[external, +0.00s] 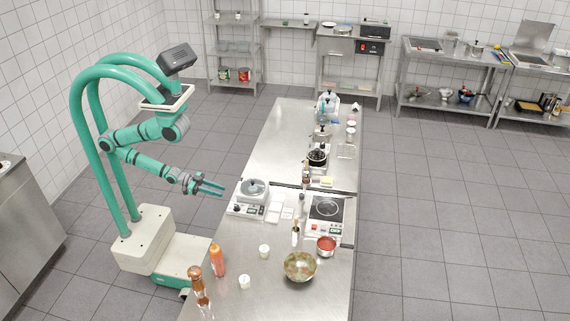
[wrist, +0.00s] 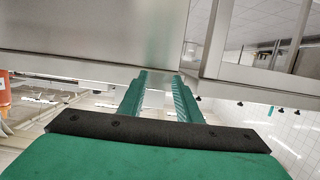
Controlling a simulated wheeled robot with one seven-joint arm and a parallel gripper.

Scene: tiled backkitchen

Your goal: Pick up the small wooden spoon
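I cannot make out the small wooden spoon for certain in either view. Small items crowd the middle of the steel counter (external: 268,142) in the external view, too small to tell apart. My gripper (external: 222,188) is beside the counter's left edge, left of a silver-lidded pot on a white scale-like appliance (external: 250,192). Its two green fingers are apart with nothing between them. In the wrist view my gripper (wrist: 158,78) also shows its fingers spread and empty, with a broad steel surface (wrist: 90,25) across the top of the picture.
An orange bottle (external: 217,260), a brown bottle (external: 198,285), white cups (external: 264,251), a patterned bowl (external: 300,266), a red-filled pot (external: 326,246) and a hotplate (external: 326,209) stand on the counter. Its far left part is bare. Steel shelves (external: 232,50) line the back wall.

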